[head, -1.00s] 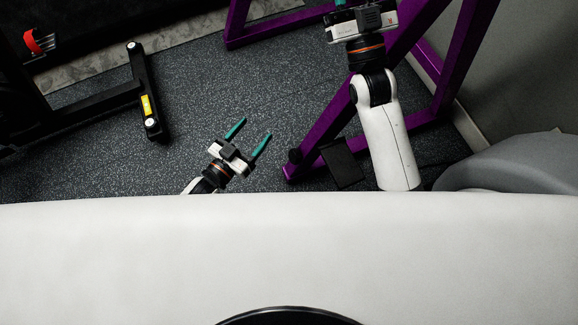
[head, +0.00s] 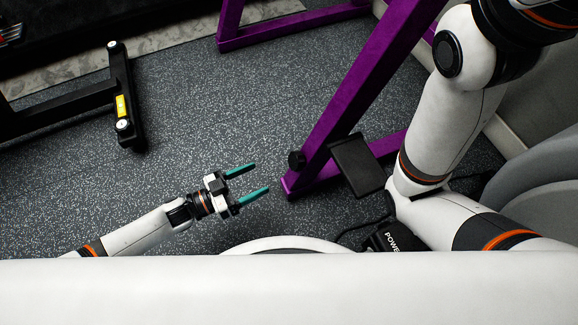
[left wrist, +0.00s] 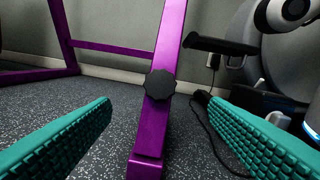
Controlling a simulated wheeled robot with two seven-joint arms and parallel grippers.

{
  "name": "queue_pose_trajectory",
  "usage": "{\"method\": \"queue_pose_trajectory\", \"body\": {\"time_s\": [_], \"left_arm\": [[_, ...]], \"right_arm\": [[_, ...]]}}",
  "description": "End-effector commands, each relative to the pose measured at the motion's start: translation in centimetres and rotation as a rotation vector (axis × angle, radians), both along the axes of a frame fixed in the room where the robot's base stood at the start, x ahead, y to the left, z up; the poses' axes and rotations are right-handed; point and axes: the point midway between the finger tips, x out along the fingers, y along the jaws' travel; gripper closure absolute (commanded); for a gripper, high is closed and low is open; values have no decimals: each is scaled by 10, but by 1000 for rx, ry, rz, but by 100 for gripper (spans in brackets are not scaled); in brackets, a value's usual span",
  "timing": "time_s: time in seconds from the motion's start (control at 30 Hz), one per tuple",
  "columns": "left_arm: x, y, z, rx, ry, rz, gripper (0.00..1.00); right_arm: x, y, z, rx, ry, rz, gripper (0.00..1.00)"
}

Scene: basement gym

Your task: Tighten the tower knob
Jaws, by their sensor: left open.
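The tower knob (head: 297,159) is a black, lobed knob on the lower part of a purple upright (head: 345,110). In the left wrist view the knob (left wrist: 160,85) faces me near the middle, on the front of the purple post (left wrist: 150,135). My left gripper (head: 254,181) is open and empty, with teal fingers pointing right toward the knob and a gap still between them. In the left wrist view its fingers (left wrist: 157,138) stand wide apart on either side of the post. My right arm crosses the right side of the head view, but its gripper is out of frame.
A black plate (head: 358,165) sticks out beside the purple post, right of the knob. A black rack foot (head: 124,95) with a yellow label stands at left. A grey rounded object (head: 545,185) is at far right. Speckled floor (head: 190,120) between is clear.

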Motion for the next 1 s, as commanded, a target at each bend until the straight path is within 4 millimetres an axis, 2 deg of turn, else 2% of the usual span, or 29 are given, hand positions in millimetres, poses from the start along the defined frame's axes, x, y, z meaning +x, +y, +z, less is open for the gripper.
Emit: {"method": "queue_pose_trajectory", "body": {"time_s": [0.3, 0.5, 0.7, 0.97, 1.0], "left_arm": [[29, -58, -3, -3, -4, -1, 31], [42, -85, -2, -3, -4, 0, 31], [47, -95, 0, 0, -4, 0, 31], [48, -95, 1, 0, -2, 1, 31], [48, -95, 1, 0, -2, 1, 37]], "right_arm": [[-4, 0, -28, -1, -11, -1, 64], [-3, 0, -41, -1, -10, -1, 64], [-4, 0, -45, -2, -11, -2, 64], [-4, 0, -44, -2, -11, -2, 64], [-4, 0, -44, -2, -11, -1, 64]]}}
